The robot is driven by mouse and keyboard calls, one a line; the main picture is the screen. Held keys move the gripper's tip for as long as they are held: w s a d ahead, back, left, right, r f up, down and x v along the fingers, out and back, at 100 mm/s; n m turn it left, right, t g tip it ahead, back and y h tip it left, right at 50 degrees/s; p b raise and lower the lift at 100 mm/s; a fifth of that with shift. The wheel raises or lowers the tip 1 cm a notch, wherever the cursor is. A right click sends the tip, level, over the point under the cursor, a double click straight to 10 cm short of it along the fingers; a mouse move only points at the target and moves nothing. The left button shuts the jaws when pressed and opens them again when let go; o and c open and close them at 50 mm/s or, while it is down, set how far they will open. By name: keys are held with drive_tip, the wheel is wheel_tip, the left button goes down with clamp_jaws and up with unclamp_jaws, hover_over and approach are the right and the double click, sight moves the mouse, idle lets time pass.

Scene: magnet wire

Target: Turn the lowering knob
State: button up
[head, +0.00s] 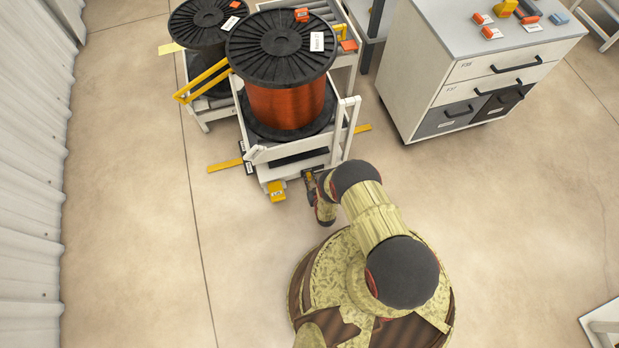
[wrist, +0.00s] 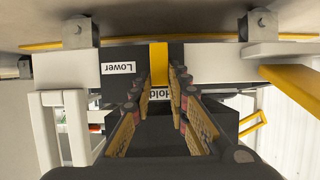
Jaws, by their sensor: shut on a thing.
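The lowering knob shows a yellow bar (wrist: 159,62) in the wrist view, set against a dark panel on the low front of a white cart (head: 292,168). My gripper (wrist: 161,82) has its fingers on both sides of this bar and is shut on it. A "Lower" label (wrist: 118,68) lies left of the bar, and a partly covered "Hold" label (wrist: 160,92) sits between the fingers. In the head view my gripper (head: 311,182) is at the cart's front right corner, and the knob is hard to make out behind it.
A large copper wire spool (head: 285,104) stands on the cart, with a smaller dark spool (head: 204,24) behind left. A yellow labelled tab (head: 277,191) sticks out of the cart front, left of my gripper. A drawer cabinet (head: 425,75) stands right. The floor between is clear.

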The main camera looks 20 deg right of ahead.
clamp_jaws()
drive_tip(key=shift+d, duration=0.1)
drive_tip(key=shift+d+f+m+y, duration=0.1)
drive_tip(key=shift+d+m+y, duration=0.15)
drive_tip(key=shift+m+y, duration=0.45)
drive_tip(key=shift+d+f+m+y, duration=0.15)
drive_tip(key=shift+m+y, duration=0.3)
drive_tip(key=shift+m, duration=0.5)
drive_tip(key=shift+d+f+m+y, duration=0.1)
drive_tip(key=shift+d+m+y, duration=0.2)
drive_tip(key=shift+m+y, duration=0.4)
drive_tip(key=shift+r+m, duration=0.1)
drive_tip(key=shift+m, duration=0.15)
drive_tip(key=o, duration=0.7)
unclamp_jaws()
drive_tip(key=shift+c, duration=0.2)
drive_tip(key=shift+o, duration=0.2)
drive_tip(key=shift+s, duration=0.1)
